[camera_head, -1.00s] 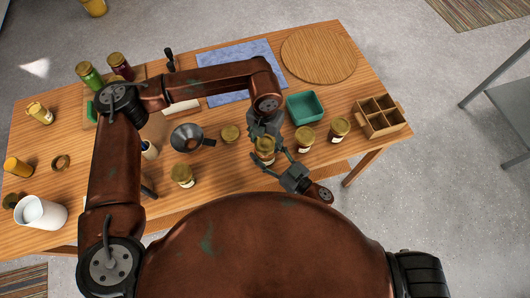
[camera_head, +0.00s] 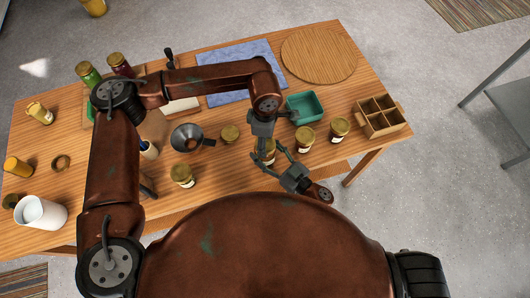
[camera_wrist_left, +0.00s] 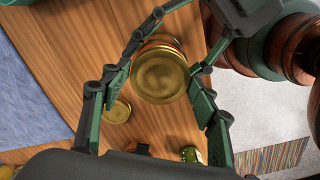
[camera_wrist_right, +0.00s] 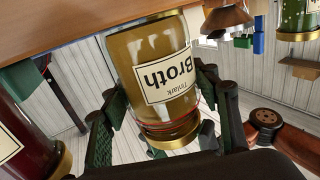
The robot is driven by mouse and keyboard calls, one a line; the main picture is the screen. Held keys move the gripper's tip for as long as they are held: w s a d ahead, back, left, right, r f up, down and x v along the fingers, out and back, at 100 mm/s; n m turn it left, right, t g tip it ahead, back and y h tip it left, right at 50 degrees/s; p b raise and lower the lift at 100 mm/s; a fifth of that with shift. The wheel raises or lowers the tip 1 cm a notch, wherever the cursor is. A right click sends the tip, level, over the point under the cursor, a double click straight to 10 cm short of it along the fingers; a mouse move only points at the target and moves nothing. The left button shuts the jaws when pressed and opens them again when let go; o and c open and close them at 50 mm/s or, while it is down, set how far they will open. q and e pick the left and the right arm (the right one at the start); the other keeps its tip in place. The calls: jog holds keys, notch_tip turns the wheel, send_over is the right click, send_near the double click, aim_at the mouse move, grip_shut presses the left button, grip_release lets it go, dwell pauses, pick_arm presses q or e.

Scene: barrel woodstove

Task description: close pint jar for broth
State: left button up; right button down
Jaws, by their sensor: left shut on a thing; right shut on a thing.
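The broth jar (camera_wrist_right: 160,60) stands upright on the table in front of me, partly hidden in the head view (camera_head: 269,152). The right wrist view shows it inverted, with amber contents and a white "Broth" label. Its gold lid (camera_wrist_right: 178,137) is on its mouth, with a thin red ring just beneath; whether it sits tight I cannot tell. The left wrist view shows the lid from above (camera_wrist_left: 160,75). My left gripper (camera_head: 263,143) points down from above and is shut on the lid. My right gripper (camera_head: 277,160) is shut on the jar's body from the front right.
Other jars (camera_head: 304,138) (camera_head: 339,127) (camera_head: 183,175) stand nearby. A gold round lid (camera_head: 230,133) and a funnel (camera_head: 187,138) lie to the left. A green tray (camera_head: 305,106) and a divided wooden box (camera_head: 380,116) are at the right.

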pick_arm(q)
jog(key=o, duration=1.3)
jog(key=shift+c, duration=0.2)
jog(key=shift+r, duration=2.3)
jog(key=shift+c, duration=0.4)
jog(key=n, duration=0.2)
jog(key=r+n, duration=0.1)
jog(key=n, duration=0.1)
jog(key=r+n, duration=0.1)
jog(key=shift+n, duration=0.4)
jog(key=n, duration=0.1)
jog(key=r+n, duration=0.1)
jog(key=n, duration=0.3)
jog(key=shift+r, duration=0.25)
